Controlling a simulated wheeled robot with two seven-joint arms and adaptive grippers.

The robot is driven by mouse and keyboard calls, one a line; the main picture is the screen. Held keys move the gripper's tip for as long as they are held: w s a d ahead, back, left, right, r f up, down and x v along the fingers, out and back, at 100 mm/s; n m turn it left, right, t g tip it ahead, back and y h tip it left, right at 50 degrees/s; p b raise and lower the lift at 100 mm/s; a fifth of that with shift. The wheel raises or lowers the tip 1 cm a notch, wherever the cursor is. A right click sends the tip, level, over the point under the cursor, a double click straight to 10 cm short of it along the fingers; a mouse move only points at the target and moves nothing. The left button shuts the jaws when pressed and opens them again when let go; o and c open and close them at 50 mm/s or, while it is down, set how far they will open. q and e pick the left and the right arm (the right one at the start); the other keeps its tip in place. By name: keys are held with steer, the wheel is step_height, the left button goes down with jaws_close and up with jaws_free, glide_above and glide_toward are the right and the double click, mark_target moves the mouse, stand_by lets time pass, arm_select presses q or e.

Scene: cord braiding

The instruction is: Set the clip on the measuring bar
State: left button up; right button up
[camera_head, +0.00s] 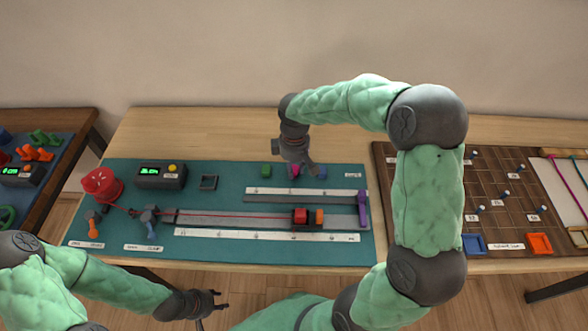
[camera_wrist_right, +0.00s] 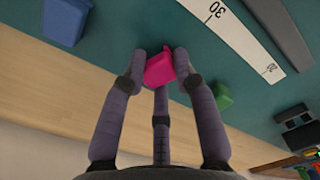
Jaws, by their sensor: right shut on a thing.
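The pink clip (camera_wrist_right: 160,68) is between the fingers of my right gripper (camera_wrist_right: 163,62) in the right wrist view. In the head view my right gripper (camera_head: 297,171) hangs over the back of the teal mat, and only a little of the clip (camera_head: 294,174) shows. A grey bar (camera_head: 275,200) lies in front of it, along a white scale (camera_head: 320,192); I cannot tell for sure that this is the measuring bar. A longer white scale (camera_head: 220,234) lies nearer the front. My left gripper (camera_head: 221,301) is open and empty in front of the table edge.
A green block (camera_head: 266,171) and a blue block (camera_head: 321,171) flank the right gripper. A red carriage (camera_head: 300,216) sits on the long rail with a red cord. A purple post (camera_head: 363,208) stands at the right end. A display box (camera_head: 160,176) is at back left.

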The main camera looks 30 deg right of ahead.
steer(key=o, duration=0.7)
steer(key=shift+f, duration=0.1)
steer(key=shift+o, duration=0.2)
step_height(320, 180, up, 12)
steer(key=p, duration=0.5)
steer(key=shift+r, duration=0.2)
